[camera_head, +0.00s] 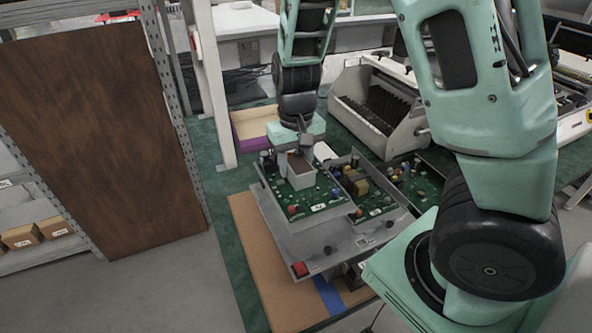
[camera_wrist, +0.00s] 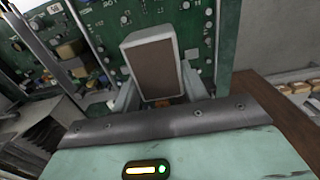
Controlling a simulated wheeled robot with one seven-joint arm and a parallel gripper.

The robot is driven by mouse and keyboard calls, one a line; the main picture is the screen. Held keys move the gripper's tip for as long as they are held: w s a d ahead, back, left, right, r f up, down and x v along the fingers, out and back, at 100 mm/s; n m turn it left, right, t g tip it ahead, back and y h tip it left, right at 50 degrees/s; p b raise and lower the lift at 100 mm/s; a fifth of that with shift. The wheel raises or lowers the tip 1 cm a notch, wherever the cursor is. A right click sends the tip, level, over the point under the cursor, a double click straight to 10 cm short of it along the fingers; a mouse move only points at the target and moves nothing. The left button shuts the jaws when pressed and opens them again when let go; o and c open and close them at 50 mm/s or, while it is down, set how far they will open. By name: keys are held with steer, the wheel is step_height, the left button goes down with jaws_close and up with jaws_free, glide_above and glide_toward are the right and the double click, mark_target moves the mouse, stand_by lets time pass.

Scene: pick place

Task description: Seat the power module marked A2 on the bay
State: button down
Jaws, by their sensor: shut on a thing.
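My gripper (camera_head: 302,148) points down over the left part of a grey metal bay (camera_head: 292,243). It is shut on a grey block with a brown face (camera_head: 301,172), the likely power module; it also shows between the fingers in the wrist view (camera_wrist: 156,68). The block stands out from a green circuit board (camera_head: 318,204) in or just over the bay's left part. I cannot tell whether the block is fixed to this board or whether the board touches the bay. A second populated board (camera_head: 370,195) lies right of a divider. I cannot read an A2 mark.
The bay rests over a brown mat (camera_head: 262,268) on the green bench. A purple-sided bin (camera_head: 253,128) and a grey slotted machine (camera_head: 378,105) stand behind. A brown panel (camera_head: 105,140) and shelving are at left. My arm covers the right side.

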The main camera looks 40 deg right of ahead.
mark_target(296, 160)
steer(key=shift+r+p, duration=1.8)
steer(key=shift+r, duration=0.25)
steer(key=shift+s, duration=0.1)
